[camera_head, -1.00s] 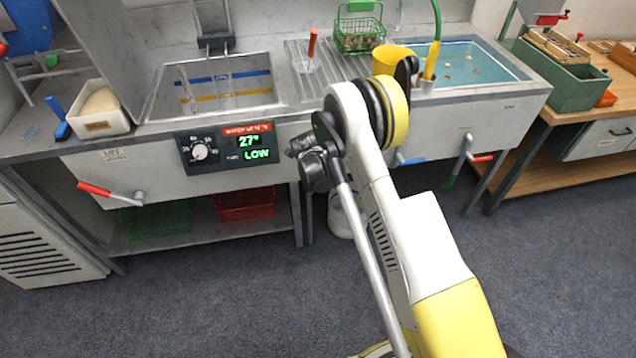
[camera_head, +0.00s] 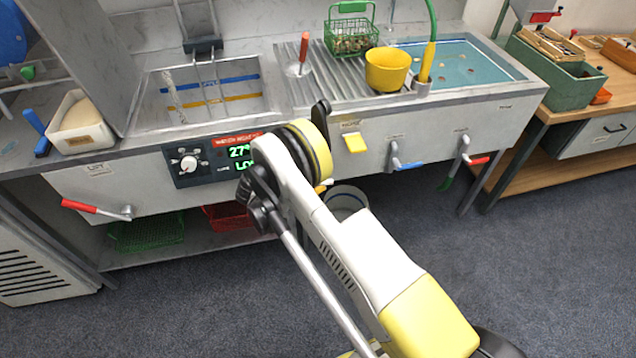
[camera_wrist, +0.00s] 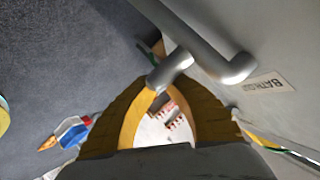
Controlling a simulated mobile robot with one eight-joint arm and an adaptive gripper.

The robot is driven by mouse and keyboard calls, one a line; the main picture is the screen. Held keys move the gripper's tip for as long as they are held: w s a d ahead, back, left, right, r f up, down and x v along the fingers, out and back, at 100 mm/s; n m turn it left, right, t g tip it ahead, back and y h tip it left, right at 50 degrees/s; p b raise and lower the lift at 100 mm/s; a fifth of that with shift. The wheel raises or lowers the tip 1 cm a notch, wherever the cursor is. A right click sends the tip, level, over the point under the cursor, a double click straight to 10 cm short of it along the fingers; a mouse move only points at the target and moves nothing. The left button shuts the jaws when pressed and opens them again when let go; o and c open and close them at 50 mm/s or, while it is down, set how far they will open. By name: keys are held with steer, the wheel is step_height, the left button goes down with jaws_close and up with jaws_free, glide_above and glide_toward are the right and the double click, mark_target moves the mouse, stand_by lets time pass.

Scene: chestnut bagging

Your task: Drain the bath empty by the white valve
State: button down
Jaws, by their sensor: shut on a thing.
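The left basin (camera_head: 160,112) has blue and yellow marks on its back wall. Its water level is hard to tell. My gripper (camera_wrist: 168,85) has its yellow fingers closed around the end of a pale grey valve part. This is taken as the white valve (camera_wrist: 172,68), below a bent grey pipe (camera_wrist: 205,48) on the front wall. A label (camera_wrist: 268,84) starting "BATH" is beside the pipe. In the head view my arm hides the valve and most of the gripper.
A display (camera_head: 240,152) reads 27 on the left front. Red-handled (camera_head: 80,206) and blue-handled (camera_head: 410,165) valves stick out from the front. A pale bucket (camera_head: 347,195) stands on the floor underneath. The right basin (camera_head: 470,62) holds blue water; a yellow bowl (camera_head: 386,72) sits beside it.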

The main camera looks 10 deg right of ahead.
steer(key=shift+r+h, duration=0.2)
steer(key=shift+h, duration=0.2)
steer(key=c, duration=1.4)
jaws_free()
steer(key=shift+w+d, duration=0.1)
steer(key=v, duration=1.2)
